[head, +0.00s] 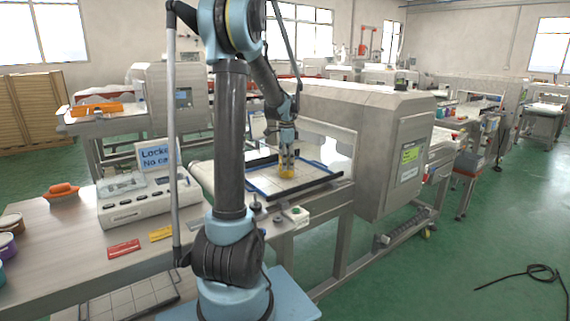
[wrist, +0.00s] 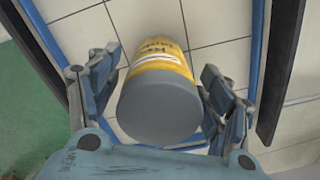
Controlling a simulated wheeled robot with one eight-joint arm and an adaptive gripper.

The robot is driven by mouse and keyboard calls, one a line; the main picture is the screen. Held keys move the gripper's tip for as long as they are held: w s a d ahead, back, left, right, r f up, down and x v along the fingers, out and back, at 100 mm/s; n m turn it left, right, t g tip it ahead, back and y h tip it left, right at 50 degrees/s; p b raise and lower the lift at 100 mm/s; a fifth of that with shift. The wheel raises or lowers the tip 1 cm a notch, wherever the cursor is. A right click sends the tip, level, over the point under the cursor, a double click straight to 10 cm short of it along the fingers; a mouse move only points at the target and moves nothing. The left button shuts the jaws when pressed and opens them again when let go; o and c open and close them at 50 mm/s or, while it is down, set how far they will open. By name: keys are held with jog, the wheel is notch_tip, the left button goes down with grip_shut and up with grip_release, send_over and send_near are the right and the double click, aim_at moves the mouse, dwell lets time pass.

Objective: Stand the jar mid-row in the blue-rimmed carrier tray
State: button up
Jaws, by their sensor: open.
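A jar with a yellow label and a grey lid (wrist: 158,105) stands in the carrier tray, its lid toward the wrist camera. In the head view the jar (head: 287,172) shows as a small yellow shape below my gripper. The carrier tray (head: 312,174) has a blue rim and a pale gridded floor, and its rim also shows in the wrist view (wrist: 257,45). My gripper (head: 287,152) is open, with one finger on each side of the jar. Gaps show between both fingers and the jar in the wrist view (wrist: 160,88). The jar's base is hidden there.
Black guide rails (head: 310,188) flank the tray on the conveyor. The grey metal detector housing (head: 385,140) stands close on the right. A white device (head: 150,200), red and yellow tags and an orange object (head: 62,191) lie on the bench at left.

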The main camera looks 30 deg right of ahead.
notch_tip(320, 180, up, 12)
jog(key=shift+r, duration=0.1)
dwell(0.5)
dwell(0.4)
